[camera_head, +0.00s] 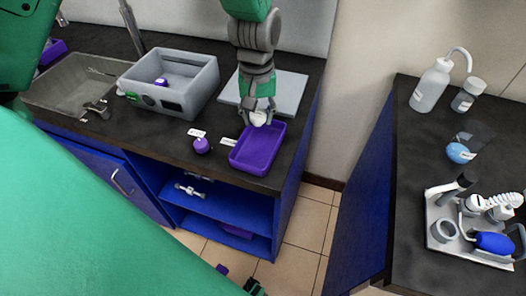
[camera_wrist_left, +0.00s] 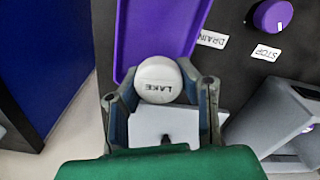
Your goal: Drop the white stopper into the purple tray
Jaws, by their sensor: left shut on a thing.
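My left gripper (camera_head: 258,112) is shut on the white stopper (camera_head: 258,119), at the back end of the purple tray (camera_head: 242,163). In the left wrist view the white stopper (camera_wrist_left: 160,80) is a round cap lettered LAKE, held between the two fingers (camera_wrist_left: 160,102). The purple tray (camera_wrist_left: 150,35) lies beyond it there, and the stopper overlaps its near end in the picture. The tray's visible floor is empty. The height of the stopper above the tray is hard to tell.
A purple knob (camera_head: 201,145) stands on the dark counter left of the tray, near small labels. A grey box (camera_head: 190,95) and a sink (camera_head: 60,85) are farther left. A pale plate (camera_head: 287,92) lies behind. Another counter (camera_head: 420,150) with bottles stands right, across a gap.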

